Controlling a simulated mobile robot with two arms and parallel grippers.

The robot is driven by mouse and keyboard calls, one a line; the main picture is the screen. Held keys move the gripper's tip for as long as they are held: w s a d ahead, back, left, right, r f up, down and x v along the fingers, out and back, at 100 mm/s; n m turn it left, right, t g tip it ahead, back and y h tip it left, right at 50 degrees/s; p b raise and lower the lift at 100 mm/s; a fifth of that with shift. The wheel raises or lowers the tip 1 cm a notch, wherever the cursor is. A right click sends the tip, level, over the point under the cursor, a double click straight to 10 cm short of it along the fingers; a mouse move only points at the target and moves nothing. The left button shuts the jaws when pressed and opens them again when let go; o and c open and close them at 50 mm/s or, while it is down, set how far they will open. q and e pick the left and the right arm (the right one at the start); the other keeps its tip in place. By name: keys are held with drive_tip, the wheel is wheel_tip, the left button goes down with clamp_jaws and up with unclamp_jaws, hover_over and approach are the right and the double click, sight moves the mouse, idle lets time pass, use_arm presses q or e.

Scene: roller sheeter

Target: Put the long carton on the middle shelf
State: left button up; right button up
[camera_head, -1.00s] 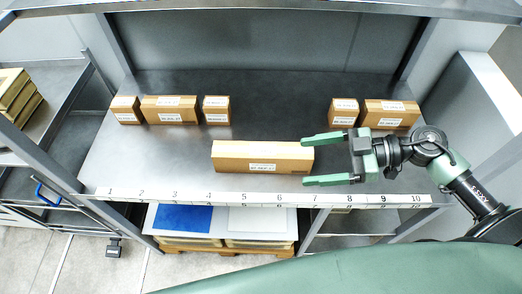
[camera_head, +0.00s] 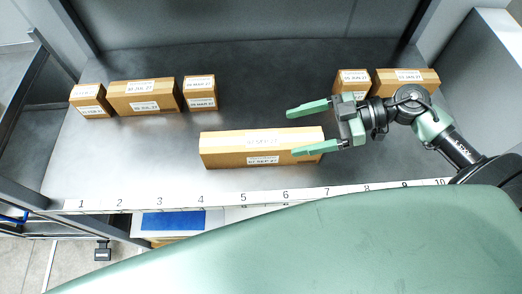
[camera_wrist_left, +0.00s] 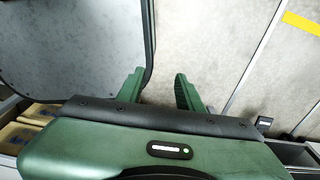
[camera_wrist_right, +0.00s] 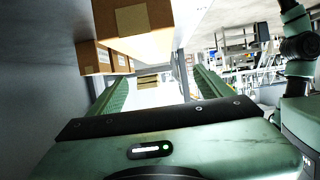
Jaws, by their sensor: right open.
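The long carton (camera_head: 250,158) lies lengthwise on the grey shelf (camera_head: 120,150), near its numbered front edge, above about 4 to 7. It also shows at the top of the right wrist view (camera_wrist_right: 135,22), end towards me. My right gripper (camera_head: 306,132) is open and empty at the carton's right end. In the head view its front finger overlaps the carton's right end and its back finger lies behind it; I cannot tell whether they touch. My left gripper (camera_wrist_left: 158,82) is open and empty over the floor, seen only in the left wrist view.
Smaller cartons stand at the back left (camera_head: 144,97) and back right (camera_head: 405,80) of the shelf. The shelf is clear left of the long carton. Uprights flank the shelf. A blue item (camera_head: 172,220) shows below the front edge.

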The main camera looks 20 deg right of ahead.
sight(265, 139)
drive_tip(key=shift+f+b, duration=0.4)
drive_tip(key=shift+f, duration=0.4)
drive_tip(key=shift+w+a, duration=0.2)
drive_tip(key=shift+a, duration=0.25)
drive_tip(key=x, duration=0.2)
drive_tip(key=p+x, duration=0.1)
drive_tip(key=x, duration=0.1)
drive_tip(key=p+x, duration=0.1)
drive_tip(key=x, duration=0.1)
drive_tip(key=shift+w+f, duration=0.15)
drive_tip(key=shift+w, duration=0.3)
drive_tip(key=shift+a+f, duration=0.2)
drive_tip(key=shift+a, duration=0.05)
use_arm(q)
drive_tip(key=shift+w+r, duration=0.3)
drive_tip(key=shift+w, duration=0.3)
use_arm(e)
drive_tip(key=shift+r, duration=0.1)
clamp_jaws()
